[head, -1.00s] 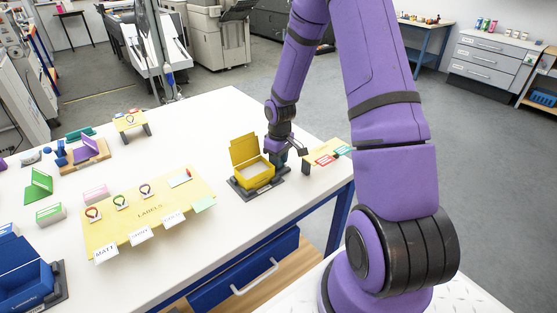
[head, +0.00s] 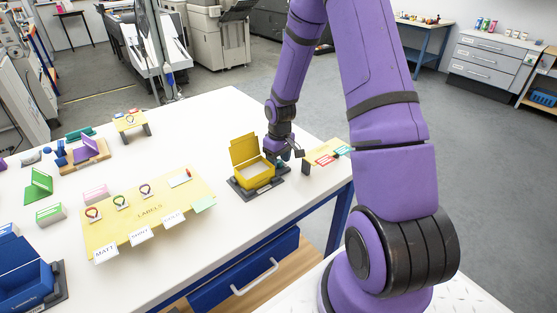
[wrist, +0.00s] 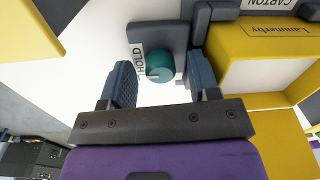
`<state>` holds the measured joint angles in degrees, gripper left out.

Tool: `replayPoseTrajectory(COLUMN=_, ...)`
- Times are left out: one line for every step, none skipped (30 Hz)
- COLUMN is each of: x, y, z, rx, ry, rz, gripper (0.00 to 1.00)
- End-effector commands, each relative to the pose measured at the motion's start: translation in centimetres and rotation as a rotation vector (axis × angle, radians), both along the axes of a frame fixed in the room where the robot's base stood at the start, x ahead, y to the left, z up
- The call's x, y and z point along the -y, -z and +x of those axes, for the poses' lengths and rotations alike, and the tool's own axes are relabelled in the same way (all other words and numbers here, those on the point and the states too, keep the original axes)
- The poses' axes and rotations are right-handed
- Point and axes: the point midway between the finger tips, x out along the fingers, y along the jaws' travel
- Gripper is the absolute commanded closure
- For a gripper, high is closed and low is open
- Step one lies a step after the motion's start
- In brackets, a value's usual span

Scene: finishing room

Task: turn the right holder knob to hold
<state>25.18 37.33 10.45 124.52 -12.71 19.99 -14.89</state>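The right holder knob (wrist: 160,66) is a round teal knob on a dark grey plate, beside a white label (wrist: 139,64) reading HOLD. My gripper (wrist: 162,84) is open in the wrist view, with one finger on each side of the knob and gaps showing between. I cannot tell how deep the fingertips reach. In the head view my gripper (head: 286,152) is low over the right side of the dark holder (head: 240,190), which bears an open yellow carton (head: 245,150). The knob there is small and mostly covered.
The yellow carton stands close beside one finger in the wrist view. A yellow labels board (head: 150,232) lies to the left on the white table. A small yellow stand with red and green cards (head: 326,154) is just right of my gripper.

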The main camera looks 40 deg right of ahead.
Motion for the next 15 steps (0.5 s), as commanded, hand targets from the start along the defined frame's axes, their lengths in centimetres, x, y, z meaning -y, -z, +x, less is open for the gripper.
replayPoseTrajectory(x=0.0, y=0.0, z=0.0, rx=0.000, ry=0.000, rz=0.000, gripper=0.44)
replayPoseTrajectory(x=0.0, y=0.0, z=0.0, rx=-0.001, ry=0.000, rz=0.000, gripper=0.44)
replayPoseTrajectory(x=0.0, y=0.0, z=0.0, rx=-0.001, ry=0.000, rz=0.000, gripper=0.44)
replayPoseTrajectory(x=0.0, y=0.0, z=0.0, rx=-0.001, ry=0.000, rz=0.000, gripper=0.44)
replayPoseTrajectory(x=0.0, y=0.0, z=0.0, rx=-0.001, ry=0.000, rz=0.000, gripper=0.44)
replayPoseTrajectory(x=0.0, y=0.0, z=0.0, rx=-0.001, ry=0.000, rz=0.000, gripper=0.44)
replayPoseTrajectory(x=0.0, y=-0.1, z=0.0, rx=-0.001, ry=0.000, rz=0.000, gripper=0.44)
replayPoseTrajectory(x=0.0, y=-0.3, z=0.0, rx=0.000, ry=0.000, rz=0.000, gripper=0.44)
replayPoseTrajectory(x=0.0, y=-0.5, z=0.0, rx=0.000, ry=0.000, rz=0.000, gripper=0.44)
replayPoseTrajectory(x=0.1, y=-0.8, z=0.0, rx=0.001, ry=0.000, rz=-0.001, gripper=0.44)
replayPoseTrajectory(x=0.1, y=-1.1, z=0.0, rx=0.001, ry=0.000, rz=-0.001, gripper=0.44)
replayPoseTrajectory(x=0.1, y=-1.6, z=0.0, rx=0.002, ry=0.001, rz=-0.001, gripper=0.44)
replayPoseTrajectory(x=0.1, y=-2.1, z=0.0, rx=0.002, ry=0.002, rz=-0.001, gripper=0.44)
replayPoseTrajectory(x=0.2, y=-2.6, z=0.0, rx=0.002, ry=0.002, rz=-0.002, gripper=0.44)
replayPoseTrajectory(x=0.2, y=-3.3, z=0.1, rx=0.003, ry=0.002, rz=-0.001, gripper=0.44)
